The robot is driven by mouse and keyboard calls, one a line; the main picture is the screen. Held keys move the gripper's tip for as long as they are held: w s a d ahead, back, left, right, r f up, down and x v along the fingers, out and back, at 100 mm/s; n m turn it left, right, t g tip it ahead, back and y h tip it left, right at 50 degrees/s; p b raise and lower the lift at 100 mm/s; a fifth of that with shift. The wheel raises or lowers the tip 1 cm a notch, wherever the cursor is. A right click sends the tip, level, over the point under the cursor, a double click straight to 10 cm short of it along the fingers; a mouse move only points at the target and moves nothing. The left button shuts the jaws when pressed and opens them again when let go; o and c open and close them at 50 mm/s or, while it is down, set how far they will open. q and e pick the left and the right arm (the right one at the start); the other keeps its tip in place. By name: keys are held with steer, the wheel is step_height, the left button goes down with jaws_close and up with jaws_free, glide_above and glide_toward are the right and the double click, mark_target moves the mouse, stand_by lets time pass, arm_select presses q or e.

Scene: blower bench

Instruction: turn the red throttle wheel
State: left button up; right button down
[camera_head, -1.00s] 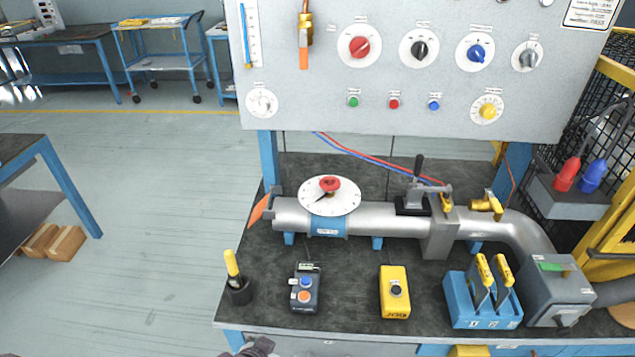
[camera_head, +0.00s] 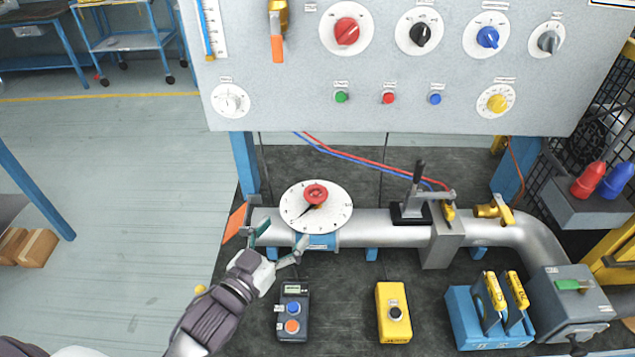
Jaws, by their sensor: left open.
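The red throttle wheel (camera_head: 316,194) sits in the middle of a white round dial (camera_head: 331,217) on top of the silver pipe (camera_head: 383,229). A dark pointer on the dial points to the lower left. My left gripper (camera_head: 277,240) is just below and to the left of the dial, its two fingers spread apart and empty. One finger is close to the dial's lower edge; I cannot tell whether it touches the pipe. The wheel itself is free of the fingers. My right gripper is not in view.
A grey panel (camera_head: 290,105) with knobs stands behind the bench. A black-handled clamp (camera_head: 416,194) stands on the pipe to the right.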

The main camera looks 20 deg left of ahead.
arm_select(q)
steer(key=p, duration=0.1)
glide_toward(322, 187)
steer(key=shift+w+a+f, duration=0.1)
steer(key=shift+w+f, duration=0.15)
steer(key=shift+w, duration=0.3)
steer(key=p+x, duration=0.1)
steer(key=x, duration=0.5)
steer(key=shift+w+f, duration=0.2)
steer(key=shift+w, duration=0.2)
steer(key=shift+w+f, duration=0.1)
steer(key=shift+w, duration=0.25)
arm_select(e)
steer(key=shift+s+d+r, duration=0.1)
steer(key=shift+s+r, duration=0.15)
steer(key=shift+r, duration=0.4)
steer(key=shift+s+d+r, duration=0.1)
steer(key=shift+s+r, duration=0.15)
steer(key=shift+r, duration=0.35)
arm_select(q)
steer(key=shift+c, duration=0.3)
steer(key=c, duration=1.1)
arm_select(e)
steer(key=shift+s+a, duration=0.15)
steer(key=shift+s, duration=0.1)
